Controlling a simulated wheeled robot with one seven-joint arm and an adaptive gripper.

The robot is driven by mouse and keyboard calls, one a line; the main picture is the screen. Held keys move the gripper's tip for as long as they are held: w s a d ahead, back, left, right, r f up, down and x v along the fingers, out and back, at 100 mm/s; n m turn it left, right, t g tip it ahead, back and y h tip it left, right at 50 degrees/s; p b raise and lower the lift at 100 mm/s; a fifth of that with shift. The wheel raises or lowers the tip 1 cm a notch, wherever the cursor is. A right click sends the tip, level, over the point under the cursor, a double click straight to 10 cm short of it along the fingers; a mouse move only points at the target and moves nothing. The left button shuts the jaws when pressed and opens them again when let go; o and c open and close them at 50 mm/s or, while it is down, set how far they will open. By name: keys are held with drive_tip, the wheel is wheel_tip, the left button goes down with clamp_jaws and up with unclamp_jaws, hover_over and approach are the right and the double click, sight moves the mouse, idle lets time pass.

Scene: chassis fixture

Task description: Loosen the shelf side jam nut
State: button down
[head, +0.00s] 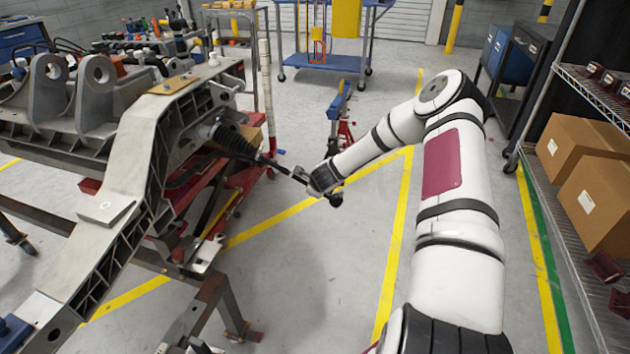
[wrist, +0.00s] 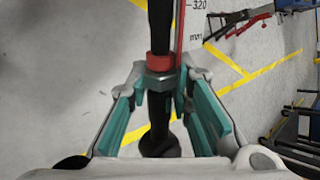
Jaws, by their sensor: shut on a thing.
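The jam nut (wrist: 160,84) is a grey hex nut on a dark rod, just below a red collar (wrist: 158,62) in the wrist view. My gripper (wrist: 161,82) is shut on this nut, with one fingertip on each side of it. Below the nut the dark rod runs between the teal finger pads to a thick rounded end (wrist: 160,146). In the head view my gripper (head: 303,177) is at the outer part of the rod (head: 274,164), which comes out of a black ribbed boot (head: 232,139) on the chassis. The nut is too small to make out there.
The grey chassis fixture (head: 150,115) fills the left of the head view, with a red lift (head: 190,195) under it. A shelf with cardboard boxes (head: 590,150) stands at the right. A blue cart (head: 325,62) is at the back.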

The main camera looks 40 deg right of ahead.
drive_tip(key=shift+s+f+n+g+y+p, duration=0.15)
drive_tip(key=shift+g+y+p, duration=0.25)
drive_tip(key=shift+y+p, duration=0.3)
drive_tip(key=shift+s+f+n+g+y+p, duration=0.15)
drive_tip(key=shift+g+y+p, duration=0.25)
drive_tip(key=shift+y+p, duration=0.25)
drive_tip(key=shift+w+a+f+g+y, duration=0.1)
drive_tip(key=shift+w+f+g+y, duration=0.1)
drive_tip(key=shift+g+y, duration=0.3)
drive_tip(key=shift+y, duration=0.25)
drive_tip(key=shift+r+n+b, duration=0.3)
drive_tip(key=shift+r+b, duration=0.05)
drive_tip(key=shift+r, duration=0.1)
drive_tip(key=c, duration=1.4)
unclamp_jaws()
drive_tip(key=shift+w, duration=0.1)
drive_tip(key=shift+r, duration=0.1)
drive_tip(key=v, duration=1.2)
drive_tip(key=shift+d, duration=0.25)
drive_tip(key=shift+w, duration=0.1)
